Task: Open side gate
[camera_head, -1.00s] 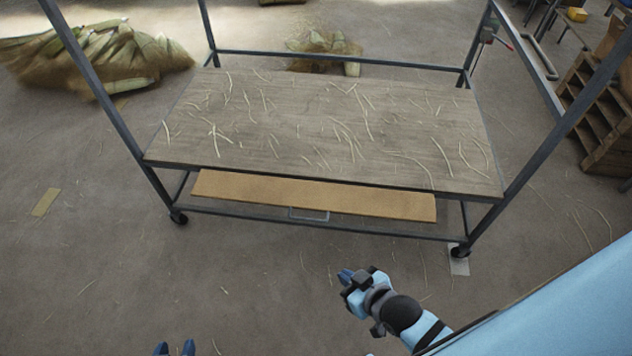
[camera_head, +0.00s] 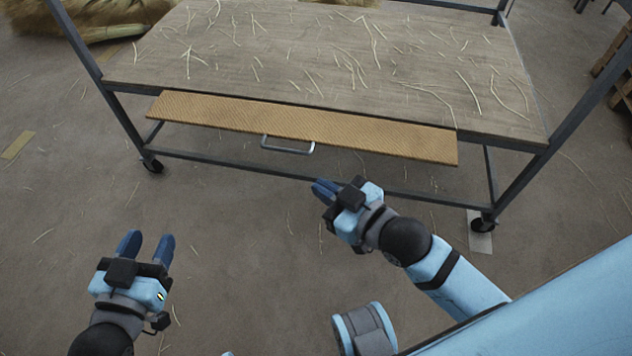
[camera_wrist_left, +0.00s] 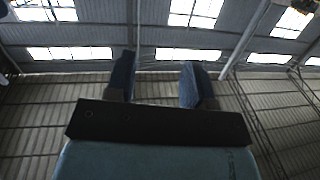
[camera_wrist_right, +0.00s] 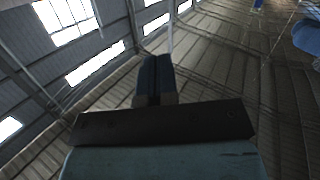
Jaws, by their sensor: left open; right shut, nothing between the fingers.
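The side gate appears to be the tan board (camera_head: 300,128) along the near side of the wheeled cart, just below the wooden top. A metal handle (camera_head: 288,146) hangs on its lower edge. My left gripper (camera_head: 146,243) is open and empty over the floor, in front of the cart and left of the handle. Its spread fingers also show in the left wrist view (camera_wrist_left: 160,82). My right gripper (camera_head: 322,190) is shut and empty, close in front of the board and below and right of the handle. Its fingers are together in the right wrist view (camera_wrist_right: 155,78).
The cart top (camera_head: 330,60) is strewn with straw. Metal posts (camera_head: 585,115) rise at its corners, and casters (camera_head: 483,224) stand below. A straw pile (camera_head: 80,18) lies at the back left. Wooden shelving (camera_head: 615,75) stands at the right. The floor before the cart is mostly clear.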

